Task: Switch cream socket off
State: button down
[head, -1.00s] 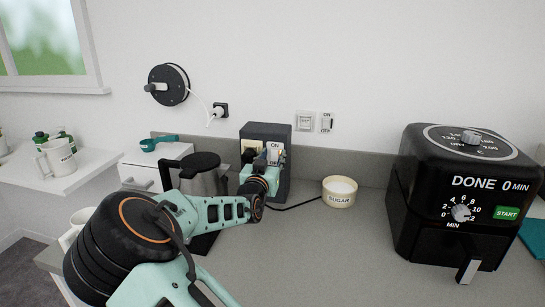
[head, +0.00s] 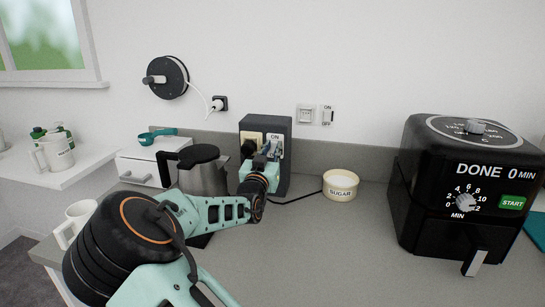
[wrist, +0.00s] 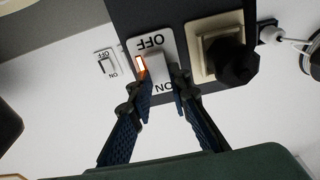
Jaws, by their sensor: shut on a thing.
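The cream socket (head: 250,138) is on the front of a dark upright box (head: 265,124), with a black plug in it. In the head view my gripper (head: 268,152) hides the plate's lower part.
A sugar bowl (head: 340,186) is right of the box, and a black air fryer (head: 455,190) stands further right. Another wall switch (head: 327,115) is behind. The counter (head: 330,250) in front is clear.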

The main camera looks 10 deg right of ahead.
jog(key=shift+f+t+h+b, duration=0.3)
jog(key=shift+f+t+b, duration=0.3)
jog(key=shift+b, duration=1.9)
jog(key=shift+r+t+h+b, duration=0.3)
jog(key=shift+r+b, duration=0.05)
jog(key=shift+b, duration=0.2)
jog(key=c, duration=1.8)
grip_release()
jog(key=v, duration=1.2)
